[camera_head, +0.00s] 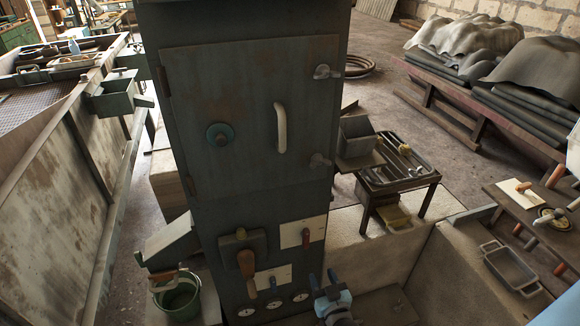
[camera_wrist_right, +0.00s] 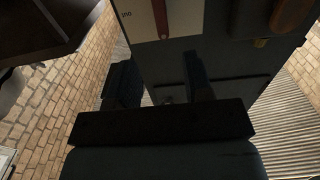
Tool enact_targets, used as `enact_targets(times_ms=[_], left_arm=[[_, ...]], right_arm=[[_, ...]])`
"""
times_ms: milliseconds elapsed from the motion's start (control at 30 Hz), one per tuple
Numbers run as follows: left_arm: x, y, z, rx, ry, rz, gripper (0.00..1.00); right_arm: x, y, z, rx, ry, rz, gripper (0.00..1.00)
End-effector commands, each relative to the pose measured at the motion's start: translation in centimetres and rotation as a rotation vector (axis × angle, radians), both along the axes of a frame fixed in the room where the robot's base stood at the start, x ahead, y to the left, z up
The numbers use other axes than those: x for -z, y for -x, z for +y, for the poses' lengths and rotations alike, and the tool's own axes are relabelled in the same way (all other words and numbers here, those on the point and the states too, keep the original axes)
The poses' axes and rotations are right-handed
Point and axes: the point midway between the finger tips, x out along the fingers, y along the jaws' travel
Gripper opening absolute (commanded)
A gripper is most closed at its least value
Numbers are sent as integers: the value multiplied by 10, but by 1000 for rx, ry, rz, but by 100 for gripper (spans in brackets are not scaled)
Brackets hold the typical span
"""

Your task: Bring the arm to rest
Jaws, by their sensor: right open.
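My right gripper (camera_head: 324,282) shows at the bottom middle of the head view, in front of the lower part of a dark metal cabinet (camera_head: 250,75). Its two fingers point up and stand apart, with nothing seen between them. In the right wrist view the fingers (camera_wrist_right: 162,85) are dark and apart, and the cabinet's dark lower face (camera_wrist_right: 228,66) lies beyond them. I cannot tell how close they are to that face. My left gripper is not in view.
The cabinet front carries a brown-handled lever (camera_head: 246,264), a smaller lever (camera_head: 273,285), several gauges (camera_head: 300,296) and a pale door handle (camera_head: 280,128). A green bucket (camera_head: 178,298) stands at left. A tool table (camera_head: 400,180) stands at right. Open floor lies behind it.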

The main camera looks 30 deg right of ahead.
Motion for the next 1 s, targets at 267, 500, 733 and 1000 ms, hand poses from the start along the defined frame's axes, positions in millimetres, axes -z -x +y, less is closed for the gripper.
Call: enact_targets(times_ms=[267,500,733,1000], left_arm=[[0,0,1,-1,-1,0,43],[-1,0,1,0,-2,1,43],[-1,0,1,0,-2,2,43],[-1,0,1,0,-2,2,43]], right_arm=[[-3,9,14,-69,0,54,47],[-17,80,97,-371,-9,377,47],[-27,138,140,-489,-18,577,47],[-27,140,142,-494,-19,589,47]])
